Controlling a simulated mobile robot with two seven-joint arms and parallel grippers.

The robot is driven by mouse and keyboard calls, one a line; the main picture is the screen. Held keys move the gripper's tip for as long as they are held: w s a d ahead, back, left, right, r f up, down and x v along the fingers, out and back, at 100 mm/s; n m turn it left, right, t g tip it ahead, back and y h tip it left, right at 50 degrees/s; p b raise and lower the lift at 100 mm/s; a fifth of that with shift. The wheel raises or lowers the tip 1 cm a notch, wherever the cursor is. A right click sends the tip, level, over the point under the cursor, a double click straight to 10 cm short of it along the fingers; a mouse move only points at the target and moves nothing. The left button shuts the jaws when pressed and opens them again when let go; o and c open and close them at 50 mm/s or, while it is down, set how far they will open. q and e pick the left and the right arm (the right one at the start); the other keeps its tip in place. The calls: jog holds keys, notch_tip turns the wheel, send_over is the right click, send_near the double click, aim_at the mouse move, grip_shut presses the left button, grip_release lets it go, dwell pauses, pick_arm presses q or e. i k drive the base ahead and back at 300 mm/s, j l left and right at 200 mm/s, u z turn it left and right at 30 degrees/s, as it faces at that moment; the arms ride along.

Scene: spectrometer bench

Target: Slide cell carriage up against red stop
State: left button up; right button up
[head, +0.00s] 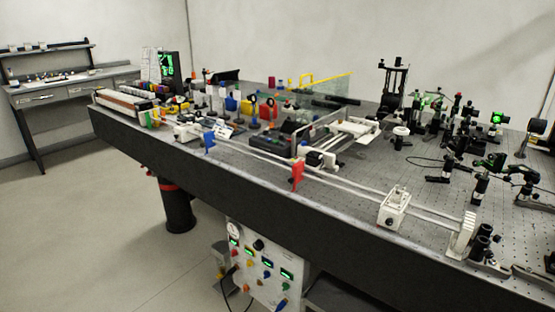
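A two-rod rail (345,180) runs along the front edge of the optical bench in the head view. A white block-shaped carriage (394,207), which looks like the cell carriage, sits on the rail toward its right end. A red stop (297,176) stands upright on the rail to the left of the carriage. A clear stretch of bare rail separates the two. A blue upright piece (209,140) stands on the rail farther left. Neither of my grippers shows in this view.
A white end support (464,236) holds the rail at the right, with dark posts beside it. Dark optical mounts (480,185) crowd the bench's right side. Colourful parts (250,105) fill its far left. A panel box (262,265) stands below the front edge.

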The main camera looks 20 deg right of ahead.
aim_at(394, 206)
jog(key=z, duration=1.3)
jog(key=j+z, duration=0.1)
jog(key=z, duration=0.3)
jog(key=i+j+z, duration=0.1)
jog(key=z, duration=0.35)
